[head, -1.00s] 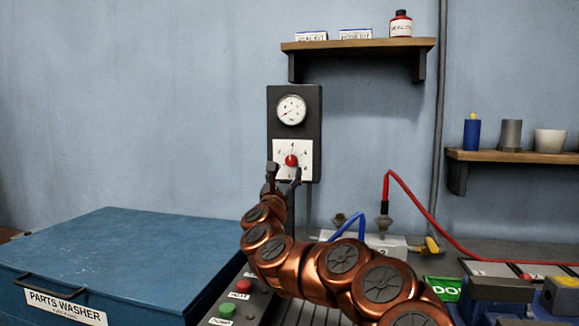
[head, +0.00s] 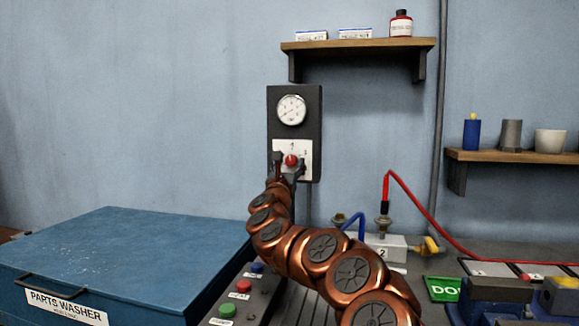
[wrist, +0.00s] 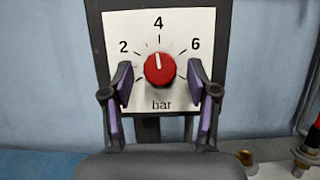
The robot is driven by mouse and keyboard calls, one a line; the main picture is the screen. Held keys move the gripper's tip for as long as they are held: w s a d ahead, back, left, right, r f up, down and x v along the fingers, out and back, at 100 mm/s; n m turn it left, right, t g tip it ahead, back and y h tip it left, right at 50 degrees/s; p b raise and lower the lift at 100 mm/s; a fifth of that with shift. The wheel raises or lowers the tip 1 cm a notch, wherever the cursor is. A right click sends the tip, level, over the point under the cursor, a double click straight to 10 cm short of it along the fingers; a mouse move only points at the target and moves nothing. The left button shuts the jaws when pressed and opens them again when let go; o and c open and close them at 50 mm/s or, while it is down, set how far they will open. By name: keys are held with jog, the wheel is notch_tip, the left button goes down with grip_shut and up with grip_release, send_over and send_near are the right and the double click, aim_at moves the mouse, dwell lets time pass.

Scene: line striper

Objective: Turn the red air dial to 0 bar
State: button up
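The red air dial (wrist: 160,69) sits on a white plate (wrist: 118,28) marked 2, 4, 6 and bar. Its white pointer line points nearly straight up, close to the 4. In the head view the dial (head: 291,160) is below a round gauge (head: 291,110) on a dark wall panel (head: 313,140). My gripper (wrist: 162,88) is open, with one finger on each side of the dial. Gaps show between the fingers and the dial in the wrist view. The fingers cover the lower corners of the plate; my gripper (head: 288,166) also shows in the head view.
A blue parts washer (head: 130,245) stands at lower left. A button box (head: 245,290) is below the panel. A valve block (head: 390,245) with blue and red hoses lies to the right. Shelves (head: 360,45) hang above and at right.

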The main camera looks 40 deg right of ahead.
grip_shut()
